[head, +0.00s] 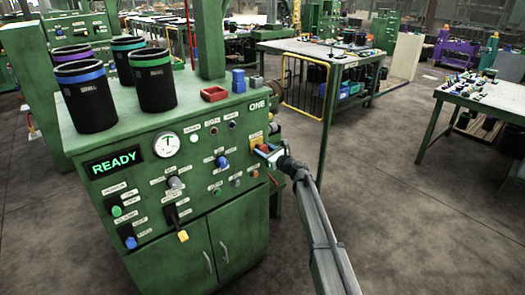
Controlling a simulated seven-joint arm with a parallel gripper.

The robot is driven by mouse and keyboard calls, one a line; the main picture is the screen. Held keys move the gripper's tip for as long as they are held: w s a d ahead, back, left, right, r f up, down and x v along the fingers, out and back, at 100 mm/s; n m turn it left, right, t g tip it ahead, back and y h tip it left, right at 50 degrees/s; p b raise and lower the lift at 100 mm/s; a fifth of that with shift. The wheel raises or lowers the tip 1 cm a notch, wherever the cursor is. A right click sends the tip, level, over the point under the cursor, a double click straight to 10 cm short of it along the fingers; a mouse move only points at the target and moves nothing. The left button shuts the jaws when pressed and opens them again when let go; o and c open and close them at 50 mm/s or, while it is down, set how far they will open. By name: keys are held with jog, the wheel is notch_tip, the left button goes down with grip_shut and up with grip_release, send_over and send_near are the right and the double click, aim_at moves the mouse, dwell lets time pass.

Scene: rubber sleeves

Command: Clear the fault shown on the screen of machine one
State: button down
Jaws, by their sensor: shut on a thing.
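Machine one is a green cabinet (196,215) with "ONE" lettered at the upper right of its sloping panel. Its screen (114,160) reads "READY" in green letters, and no fault text shows on it. My gripper (268,150) is at the right edge of the panel. It is shut on a small red part (263,148) in front of a yellow plate (256,140). The fingers hide much of that part, so its exact shape and position cannot be told.
The panel carries a round white gauge (166,145), several knobs, buttons and a yellow-tipped lever (183,236). Black sleeves with coloured bands (153,80), a red tray (214,94) and blue blocks (238,80) stand on top. The floor (410,215) at right is clear.

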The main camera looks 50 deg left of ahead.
jog(key=shift+s+d, duration=0.1)
jog(key=shift+d, duration=0.05)
jog(key=c, duration=0.5)
grip_release()
jog(key=d, duration=1.3)
jog(key=shift+w+d, duration=0.3)
jog(key=shift+d, duration=0.1)
